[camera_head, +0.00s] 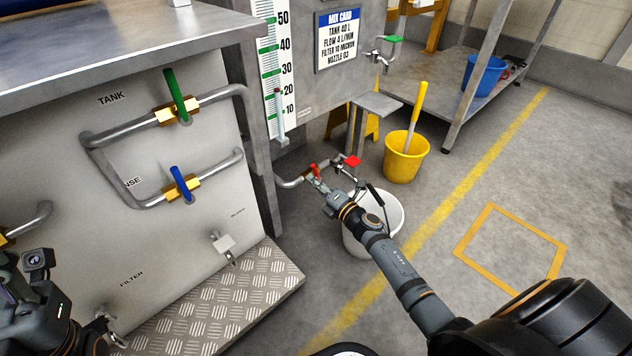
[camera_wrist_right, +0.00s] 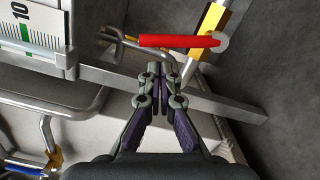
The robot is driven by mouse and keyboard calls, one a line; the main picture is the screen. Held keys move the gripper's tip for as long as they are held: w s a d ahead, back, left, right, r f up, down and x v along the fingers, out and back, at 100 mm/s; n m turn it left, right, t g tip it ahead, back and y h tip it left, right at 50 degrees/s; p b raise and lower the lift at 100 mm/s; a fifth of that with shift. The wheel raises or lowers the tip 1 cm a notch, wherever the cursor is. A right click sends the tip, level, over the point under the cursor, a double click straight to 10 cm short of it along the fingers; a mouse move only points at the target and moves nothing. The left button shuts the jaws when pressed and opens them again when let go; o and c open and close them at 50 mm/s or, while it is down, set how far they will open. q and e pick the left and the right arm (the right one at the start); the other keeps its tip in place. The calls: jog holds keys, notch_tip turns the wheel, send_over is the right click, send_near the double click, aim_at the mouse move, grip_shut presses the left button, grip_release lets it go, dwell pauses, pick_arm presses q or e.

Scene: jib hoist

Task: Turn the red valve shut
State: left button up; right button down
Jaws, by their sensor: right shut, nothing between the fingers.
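The red valve lever (camera_head: 314,170) is on a grey pipe beside the steel cabinet, low in the middle of the head view. In the right wrist view the long red lever (camera_wrist_right: 180,41) lies across the pipe direction, with a brass valve body (camera_wrist_right: 218,22) at its right end. My right gripper (camera_head: 325,190) is close to the lever. In the wrist view its fingertips (camera_wrist_right: 158,72) are together and empty, just below the lever in the picture; contact cannot be told. My left gripper (camera_head: 108,332) is at the lower left, partly cut off, with its finger opening unclear.
A second red handle (camera_head: 353,161) tops the tap at the pipe's end, above a white bucket (camera_head: 396,213). Green (camera_head: 175,95) and blue (camera_head: 181,184) levers are on the panel pipes. A yellow bucket (camera_head: 406,164) stands beyond. The floor at right is open.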

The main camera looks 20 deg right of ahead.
aim_at(316, 170)
jog(key=shift+w+d+r, duration=0.15)
jog(key=shift+w+d, duration=0.1)
jog(key=shift+d, duration=0.2)
jog(key=r+m+p, duration=0.1)
jog(key=p, duration=0.1)
jog(key=d+m+p, duration=0.1)
jog(key=m+p, duration=0.1)
jog(key=shift+w+d+r, duration=0.2)
jog(key=shift+w+r, duration=0.05)
jog(key=shift+r, duration=0.1)
jog(key=shift+d+f+m+p, duration=0.15)
jog(key=shift+m+p, duration=0.15)
jog(key=shift+p, duration=0.15)
jog(key=shift+d+f, duration=0.1)
jog(key=shift+f, duration=0.1)
